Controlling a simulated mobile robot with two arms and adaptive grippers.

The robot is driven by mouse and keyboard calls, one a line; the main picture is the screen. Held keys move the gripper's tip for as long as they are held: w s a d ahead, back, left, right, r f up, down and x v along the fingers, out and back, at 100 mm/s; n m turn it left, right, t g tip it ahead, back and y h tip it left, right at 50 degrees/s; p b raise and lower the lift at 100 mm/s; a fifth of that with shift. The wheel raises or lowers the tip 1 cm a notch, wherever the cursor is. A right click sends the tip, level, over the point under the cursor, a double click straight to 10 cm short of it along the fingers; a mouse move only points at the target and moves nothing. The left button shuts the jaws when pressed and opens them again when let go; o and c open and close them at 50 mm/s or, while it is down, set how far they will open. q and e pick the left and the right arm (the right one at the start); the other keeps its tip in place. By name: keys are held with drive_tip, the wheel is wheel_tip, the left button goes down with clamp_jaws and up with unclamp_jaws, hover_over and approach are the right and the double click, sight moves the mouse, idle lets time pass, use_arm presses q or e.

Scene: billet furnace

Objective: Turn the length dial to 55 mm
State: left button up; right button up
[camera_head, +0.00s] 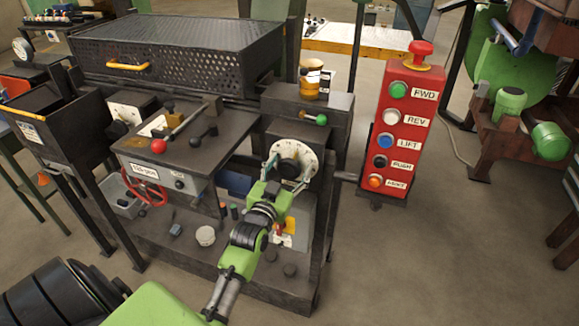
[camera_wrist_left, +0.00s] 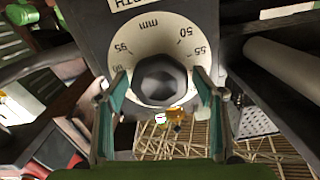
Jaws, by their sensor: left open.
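The length dial (camera_head: 307,153) is a round white scale on a dark block of the machine. In the left wrist view the scale (camera_wrist_left: 132,45) shows "mm", 50 and 55 at the right and 95 at the left. A dark faceted knob (camera_wrist_left: 163,80) sits at its middle; I cannot make out a pointer on it. My left gripper (camera_head: 287,174) is at the dial, open. In the left wrist view its fingers (camera_wrist_left: 161,84) stand on either side of the knob, with gaps to it. The lower scale is partly hidden by the fingers. My right gripper is not in view.
A red button box (camera_head: 408,118) stands right of the dial. A green-knobbed lever (camera_head: 321,119) is just above the dial. Left are a red-knobbed lever (camera_head: 159,146) and a red handwheel (camera_head: 146,186). Open floor lies to the right front.

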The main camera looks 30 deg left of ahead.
use_arm(q)
drive_tip(key=shift+c, duration=0.5)
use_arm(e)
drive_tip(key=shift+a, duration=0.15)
use_arm(q)
drive_tip(key=c, duration=1.1)
drive_tip(key=shift+o, duration=0.4)
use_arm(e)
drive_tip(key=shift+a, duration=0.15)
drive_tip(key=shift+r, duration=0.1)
